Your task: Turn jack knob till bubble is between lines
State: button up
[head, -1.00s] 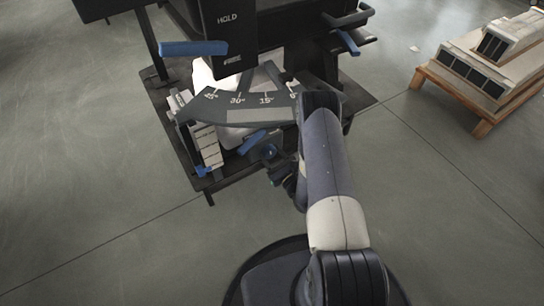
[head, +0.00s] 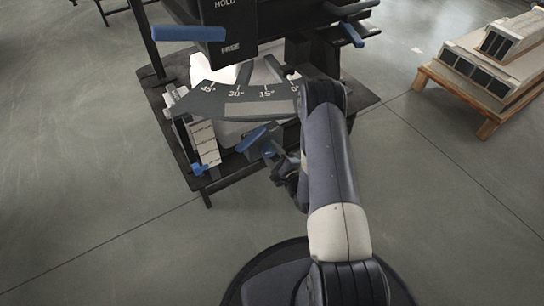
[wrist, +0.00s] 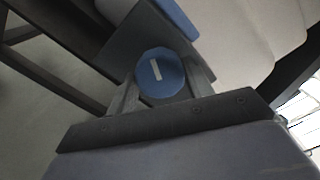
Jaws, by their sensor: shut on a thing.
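The blue many-sided knob (wrist: 165,82) with a white line on its face sits between my gripper's fingers (wrist: 160,95) in the wrist view. The fingers are closed on its sides. The white line is nearly upright, tilted slightly. In the head view my gripper (head: 279,163) is at the front edge of the dark machine stand, beside a blue lever (head: 251,139), and my arm partly hides it. I cannot make out a bubble or its lines in either view.
The angle scale plate (head: 245,101) and a black housing marked HOLD and FREE (head: 228,48) rise above the stand. Blue handles (head: 188,34) stick out from it. A white striped block (head: 206,143) stands left. A wooden pallet with boxes (head: 455,90) is at right. The front floor is clear.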

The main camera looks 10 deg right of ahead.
jog(key=n+b, duration=0.3)
jog(key=n, duration=0.3)
dwell(0.6)
jog(key=o, duration=1)
jog(key=p+v, duration=0.2)
jog(key=v, duration=0.8)
jog(key=shift+s+d+p, duration=0.1)
jog(key=shift+s+p, duration=0.3)
jog(key=shift+w, duration=0.1)
